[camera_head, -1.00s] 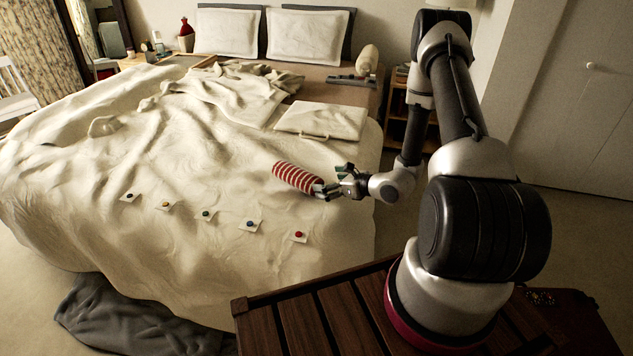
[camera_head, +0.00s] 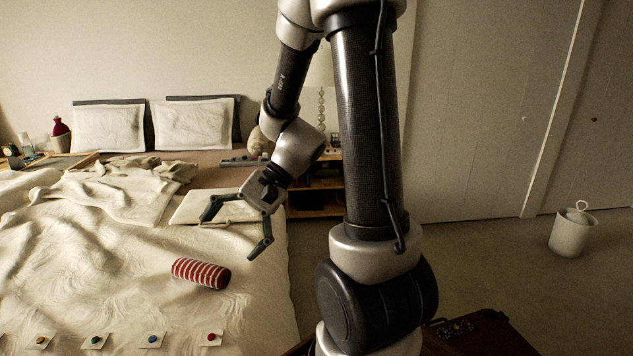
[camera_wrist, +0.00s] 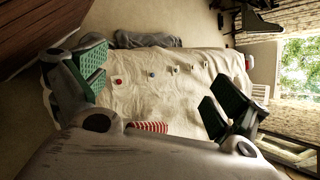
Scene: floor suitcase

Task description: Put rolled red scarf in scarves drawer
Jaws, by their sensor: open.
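The rolled red scarf (camera_head: 201,273), red with white stripes, lies on the cream bed cover near the bed's right side. My gripper (camera_head: 229,238) is open and empty, raised above the bed, beyond the scarf in the head view. In the wrist view, my gripper's fingers (camera_wrist: 150,88) are spread wide, with the bed far beyond them. The scarf (camera_wrist: 148,127) shows there at the lower middle, partly hidden by my gripper's body. I cannot make out a scarves drawer in these frames.
Cards with coloured dots (camera_head: 152,340) lie along the bed's near part. A flat cream case (camera_head: 190,207) lies on the bed behind my gripper. A shelf unit (camera_head: 318,196) stands beside the bed. A white bin (camera_head: 573,233) stands on open floor at right.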

